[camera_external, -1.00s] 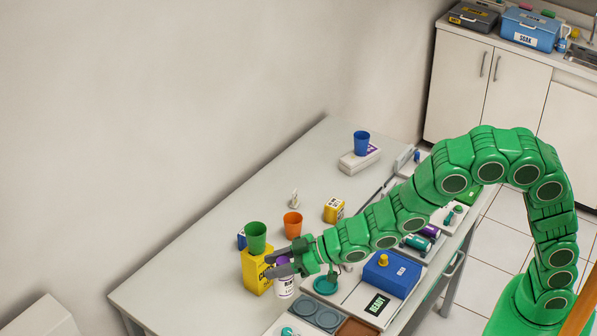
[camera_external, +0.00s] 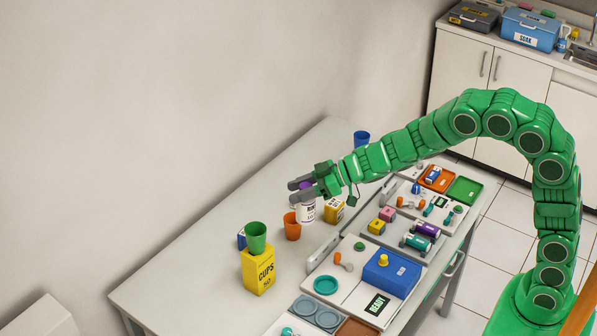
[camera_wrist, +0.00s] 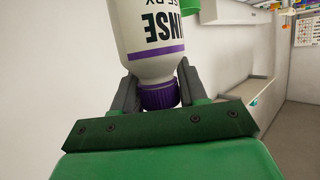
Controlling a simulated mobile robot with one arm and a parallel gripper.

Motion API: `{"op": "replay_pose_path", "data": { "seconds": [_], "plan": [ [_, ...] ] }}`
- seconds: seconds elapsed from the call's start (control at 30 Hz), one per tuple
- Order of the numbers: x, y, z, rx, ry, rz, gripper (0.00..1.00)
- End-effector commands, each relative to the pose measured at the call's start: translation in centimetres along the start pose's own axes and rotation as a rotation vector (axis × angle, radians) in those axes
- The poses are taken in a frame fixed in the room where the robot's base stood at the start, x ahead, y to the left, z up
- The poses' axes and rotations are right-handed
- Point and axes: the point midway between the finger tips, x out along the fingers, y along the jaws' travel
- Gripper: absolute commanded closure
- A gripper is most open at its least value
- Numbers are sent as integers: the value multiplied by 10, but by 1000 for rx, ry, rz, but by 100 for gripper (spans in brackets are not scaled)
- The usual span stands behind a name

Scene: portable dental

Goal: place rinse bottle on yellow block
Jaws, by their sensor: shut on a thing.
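The rinse bottle (camera_wrist: 152,40) is white with a purple cap and a purple band. It also shows in the external view (camera_external: 306,211), hanging below my gripper (camera_external: 301,187). In the wrist view my gripper (camera_wrist: 163,92) is shut on the bottle near its purple cap. A small yellow block (camera_external: 334,211) with a white label stands on the table just right of and behind the bottle.
An orange cup (camera_external: 292,226) stands just left of the held bottle, close by. A blue cup (camera_external: 361,140) stands at the back, partly behind my arm. Trays with a blue box (camera_external: 391,273) and small tools line the right side of the table. The table's left part is clear.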

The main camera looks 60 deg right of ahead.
Motion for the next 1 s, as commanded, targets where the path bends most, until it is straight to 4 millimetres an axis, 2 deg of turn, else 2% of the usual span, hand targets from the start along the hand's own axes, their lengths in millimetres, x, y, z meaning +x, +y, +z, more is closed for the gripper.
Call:
{"op": "replay_pose_path", "data": {
  "seconds": [0.1,0.57,1.0],
  "plan": [
    [-16,18,2,-5,-1,-2,100],
    [-76,69,21,-12,-3,-33,100],
    [-148,106,56,-24,-3,-56,100]
  ]
}}
